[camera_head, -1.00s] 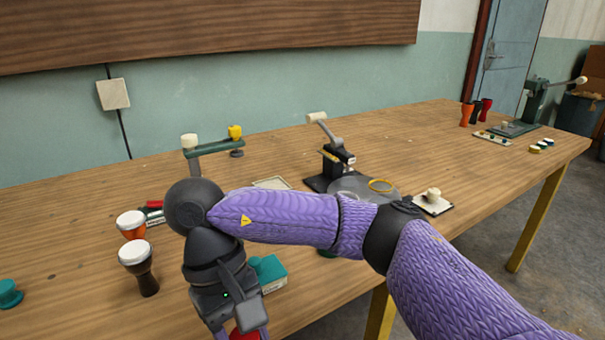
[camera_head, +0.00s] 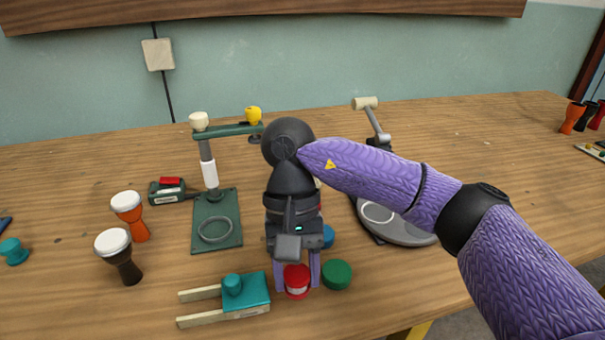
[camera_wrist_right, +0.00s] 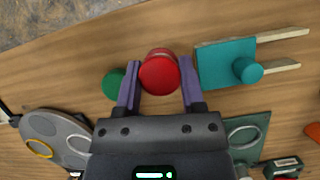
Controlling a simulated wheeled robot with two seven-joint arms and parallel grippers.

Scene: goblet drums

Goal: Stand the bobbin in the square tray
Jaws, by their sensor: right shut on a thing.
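My right gripper (camera_head: 297,284) is shut on a red round piece (camera_head: 297,281), which I take to be the bobbin. One finger is on each side of it. The wrist view shows its red round end (camera_wrist_right: 159,74) between the two fingers (camera_wrist_right: 159,88). I cannot tell from these views whether it touches the table. I cannot make out the square tray now; my right arm covers part of the bench behind the gripper. My left gripper is not in view.
A green disc (camera_head: 337,274) and a partly hidden blue one (camera_head: 328,236) are close by. A teal block (camera_head: 258,291) with wooden prongs is left of the gripper. Two goblet drums (camera_head: 122,262) and a green stand (camera_head: 228,240) are further left. A grey round plate (camera_head: 412,234) lies right.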

